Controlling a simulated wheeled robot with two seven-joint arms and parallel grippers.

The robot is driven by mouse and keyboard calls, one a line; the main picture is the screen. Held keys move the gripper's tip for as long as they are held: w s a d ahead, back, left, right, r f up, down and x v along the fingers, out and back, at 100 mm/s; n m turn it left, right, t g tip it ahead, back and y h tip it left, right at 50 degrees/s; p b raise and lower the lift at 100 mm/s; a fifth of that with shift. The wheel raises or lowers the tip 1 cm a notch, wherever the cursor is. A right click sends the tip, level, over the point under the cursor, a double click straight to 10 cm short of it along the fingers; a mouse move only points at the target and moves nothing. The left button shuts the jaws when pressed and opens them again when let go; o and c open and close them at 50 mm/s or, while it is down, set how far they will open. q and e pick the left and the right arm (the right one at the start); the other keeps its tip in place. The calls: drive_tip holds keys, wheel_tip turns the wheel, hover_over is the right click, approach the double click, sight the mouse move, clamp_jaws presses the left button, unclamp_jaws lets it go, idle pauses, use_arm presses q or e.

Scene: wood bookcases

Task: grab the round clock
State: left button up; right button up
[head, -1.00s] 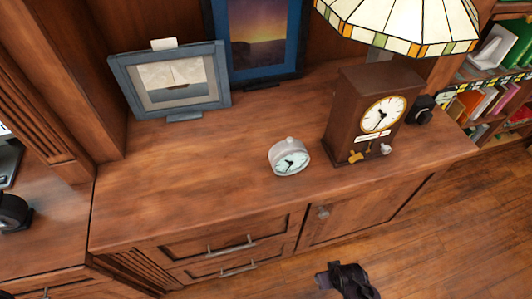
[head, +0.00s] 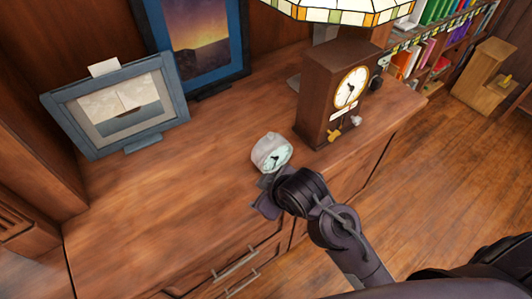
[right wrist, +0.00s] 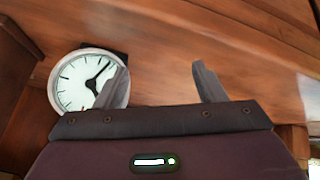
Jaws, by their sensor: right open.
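The round clock (head: 271,153) is a small pale desk clock with a light face and dark hands. It stands upright on the wooden cabinet top, left of the wooden mantel clock. My right gripper (head: 266,196) is at the cabinet's front edge, just in front of and below the round clock in the head view. In the right wrist view the round clock (right wrist: 78,82) is at the left, its right edge hidden by the left finger. My right gripper (right wrist: 163,85) is open, with nothing between its fingers. My left gripper is not in view.
A lamp shade (head: 345,10) overhangs the back. Framed pictures (head: 122,103) stand at the left and back. The cabinet top (head: 180,195) left of the round clock is clear.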

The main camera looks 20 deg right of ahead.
drive_tip(key=w+a+r+n+t+y, duration=0.15)
drive_tip(key=a+r+n+y, duration=0.35)
drive_tip(key=a+n, duration=0.5)
drive_tip(key=w+a+r+n+t+y, duration=0.1)
drive_tip(key=w+a+r+n+y, duration=0.15)
drive_tip(key=a+r+n, duration=0.7)
drive_tip(key=s+a+n+g+y, duration=0.2)
drive_tip(key=s+a+n+g, duration=0.1)
drive_tip(key=a+n, duration=0.4)
drive_tip(key=n+g+h, duration=0.6)
drive_tip(key=n+h, duration=0.6)
drive_tip(key=n, duration=1.1)
approach(271, 134)
drive_tip(key=f, duration=0.3)
drive_tip(key=s+f, duration=0.1)
drive_tip(key=f, duration=0.1)
drive_tip(key=shift+a, duration=0.25)
drive_tip(key=shift+d+f, duration=0.15)
drive_tip(key=shift+d, duration=0.05)
drive_tip(key=f, duration=0.5)
drive_tip(key=w+f, duration=0.1)
drive_tip(key=f, duration=0.1)
drive_tip(key=shift+d+f+p, duration=0.2)
drive_tip(key=shift+p, duration=0.2)
clamp_jaws()
